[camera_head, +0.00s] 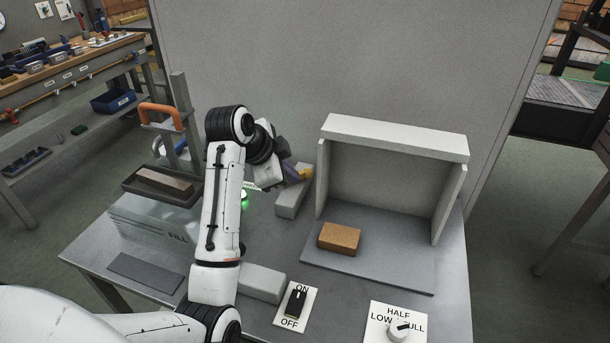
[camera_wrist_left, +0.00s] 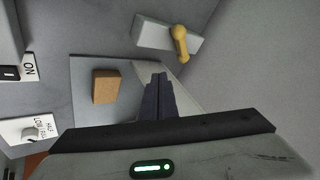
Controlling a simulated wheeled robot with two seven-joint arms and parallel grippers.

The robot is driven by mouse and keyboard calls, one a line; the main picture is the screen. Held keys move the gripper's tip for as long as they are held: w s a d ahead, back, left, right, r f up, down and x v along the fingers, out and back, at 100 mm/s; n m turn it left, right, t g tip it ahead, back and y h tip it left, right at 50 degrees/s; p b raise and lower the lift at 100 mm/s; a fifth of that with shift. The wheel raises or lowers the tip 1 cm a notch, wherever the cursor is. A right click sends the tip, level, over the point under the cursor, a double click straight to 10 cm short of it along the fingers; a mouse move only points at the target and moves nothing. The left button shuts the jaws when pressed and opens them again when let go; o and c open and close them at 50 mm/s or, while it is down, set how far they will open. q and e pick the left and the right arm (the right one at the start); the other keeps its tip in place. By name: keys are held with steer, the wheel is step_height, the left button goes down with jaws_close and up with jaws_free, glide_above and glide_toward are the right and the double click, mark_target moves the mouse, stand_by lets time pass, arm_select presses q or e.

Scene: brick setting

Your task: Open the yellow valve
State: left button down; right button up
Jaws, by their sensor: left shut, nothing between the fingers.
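The yellow valve (camera_head: 306,173) shows only in part in the head view, just beyond my left gripper (camera_head: 292,171). In the left wrist view the whole yellow handle (camera_wrist_left: 180,43) is seen, a short lever with a round end on a light grey block. My left gripper's dark fingers (camera_wrist_left: 157,83) are together with nothing between them. In that view their tips are below and to the left of the handle, with a visible gap. In the head view the fingers partly cover the valve. My right gripper is not in view.
A brown brick (camera_head: 339,238) lies on a grey plate under a light frame (camera_head: 395,137). An ON/OFF switch (camera_head: 296,304) and a LOW/HALF/FULL knob (camera_head: 398,331) are at the table's front. At left, an orange-handled lever (camera_head: 162,115) stands behind a brick tray (camera_head: 163,186).

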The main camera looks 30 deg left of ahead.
arm_select(q)
steer(key=x, duration=0.9)
steer(key=shift+w+a, duration=0.6)
steer(key=shift+w, duration=0.4)
steer(key=shift+w+a, duration=0.5)
steer(key=shift+w, duration=0.15)
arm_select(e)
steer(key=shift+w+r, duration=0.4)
arm_select(q)
steer(key=shift+w, duration=0.15)
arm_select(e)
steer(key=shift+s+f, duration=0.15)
